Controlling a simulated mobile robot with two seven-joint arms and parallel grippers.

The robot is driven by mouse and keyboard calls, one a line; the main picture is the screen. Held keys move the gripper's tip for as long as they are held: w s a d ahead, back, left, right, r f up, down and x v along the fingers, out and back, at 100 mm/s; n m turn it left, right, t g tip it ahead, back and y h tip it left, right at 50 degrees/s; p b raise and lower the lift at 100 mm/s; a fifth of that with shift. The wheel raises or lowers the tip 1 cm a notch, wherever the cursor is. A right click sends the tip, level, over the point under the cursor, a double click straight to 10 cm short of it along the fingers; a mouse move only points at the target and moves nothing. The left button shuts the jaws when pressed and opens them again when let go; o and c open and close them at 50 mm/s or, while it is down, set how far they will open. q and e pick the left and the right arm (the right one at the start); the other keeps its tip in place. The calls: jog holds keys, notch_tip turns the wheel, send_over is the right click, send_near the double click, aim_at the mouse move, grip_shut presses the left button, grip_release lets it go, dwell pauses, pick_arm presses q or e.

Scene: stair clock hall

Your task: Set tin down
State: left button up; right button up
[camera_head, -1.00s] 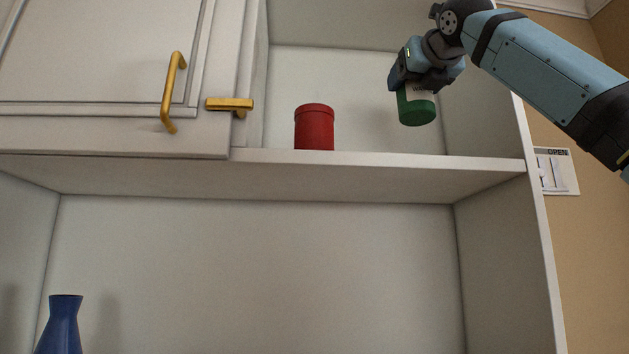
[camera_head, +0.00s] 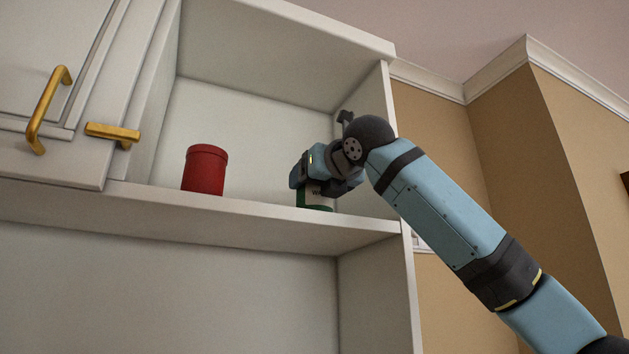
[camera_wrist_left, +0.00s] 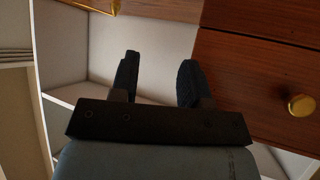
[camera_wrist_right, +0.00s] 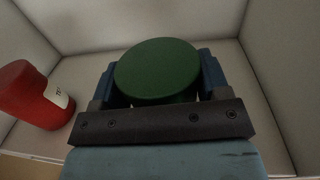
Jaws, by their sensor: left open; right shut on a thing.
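A green tin with a pale label (camera_head: 314,201) is in the upper shelf compartment, near its right wall. Its round green end also shows in the right wrist view (camera_wrist_right: 157,72). My right gripper (camera_head: 318,180) is shut on the green tin, one finger on each side. The tin's bottom is at about the height of the shelf board (camera_head: 250,222); I cannot tell whether it touches. A red tin (camera_head: 204,170) stands upright on the shelf to the left; in the right wrist view it shows a white label (camera_wrist_right: 35,96). My left gripper (camera_wrist_left: 158,75) is open and empty.
A cabinet door with a gold handle (camera_head: 48,108) and a gold latch (camera_head: 113,132) is left of the compartment. Shelf space between the two tins is clear. Wooden furniture with a gold knob (camera_wrist_left: 301,105) is near my left gripper.

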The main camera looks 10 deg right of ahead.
jog(key=shift+d, duration=0.1)
jog(key=shift+w, duration=0.1)
jog(key=o, duration=1.1)
jog(key=shift+a+f, duration=0.1)
jog(key=shift+a, duration=0.1)
jog(key=shift+s+d, duration=0.1)
jog(key=shift+s, duration=0.2)
jog(key=b+v, duration=0.4)
jog(key=v, duration=0.7)
jog(key=shift+s, duration=0.25)
